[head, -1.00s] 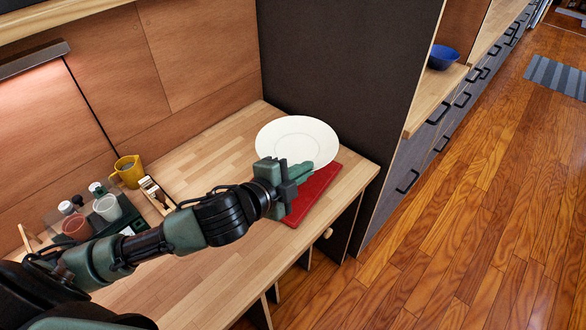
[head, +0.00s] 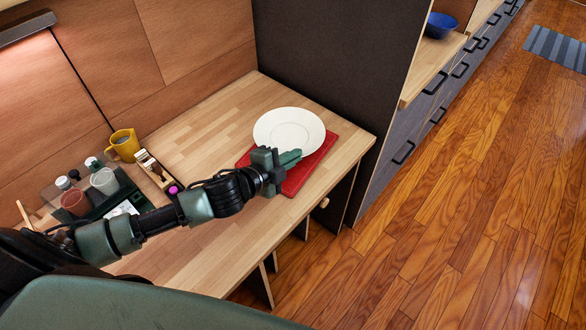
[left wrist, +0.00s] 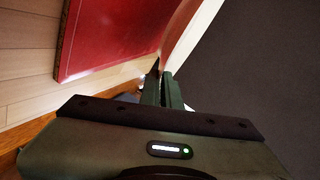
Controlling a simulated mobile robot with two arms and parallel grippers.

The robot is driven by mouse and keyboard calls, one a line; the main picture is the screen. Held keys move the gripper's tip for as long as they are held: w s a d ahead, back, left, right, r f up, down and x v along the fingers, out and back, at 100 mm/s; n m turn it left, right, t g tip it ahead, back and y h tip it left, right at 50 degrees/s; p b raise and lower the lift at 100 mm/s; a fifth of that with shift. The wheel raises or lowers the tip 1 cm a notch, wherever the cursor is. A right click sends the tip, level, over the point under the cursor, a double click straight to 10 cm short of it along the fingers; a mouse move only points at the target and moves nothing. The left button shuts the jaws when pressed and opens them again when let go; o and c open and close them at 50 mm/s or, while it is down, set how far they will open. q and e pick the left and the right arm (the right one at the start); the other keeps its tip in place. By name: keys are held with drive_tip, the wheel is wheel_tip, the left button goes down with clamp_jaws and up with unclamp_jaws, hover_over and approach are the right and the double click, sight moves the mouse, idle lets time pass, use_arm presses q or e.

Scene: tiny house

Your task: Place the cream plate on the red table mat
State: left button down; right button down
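The cream plate (head: 286,128) is over the far part of the red table mat (head: 300,180) and hides much of it. I cannot tell whether it touches the mat. My left gripper (head: 293,158) is at the plate's near rim, its fingers almost together and shut on that rim. In the left wrist view the fingers (left wrist: 163,80) show a narrow gap, and a pale edge, seemingly the plate's, runs up from their tips. The mat also shows there, at the upper left (left wrist: 110,40). My right gripper is not in view.
The mat lies near the right end of the wooden desk (head: 215,125), beside a dark partition (head: 335,60). A yellow mug (head: 123,146) and a dark organizer with cups and bottles stand to the left.

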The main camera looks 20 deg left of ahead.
sight(293, 176)
use_arm(q)
drive_tip(key=shift+f+b, duration=0.3)
drive_tip(key=shift+f, duration=2.05)
drive_tip(key=shift+f, duration=0.1)
drive_tip(key=c, duration=1.9)
unclamp_jaws()
drive_tip(key=v, duration=1)
drive_tip(key=shift+s+b, duration=0.15)
drive_tip(key=shift+b, duration=0.2)
drive_tip(key=shift+v, duration=0.9)
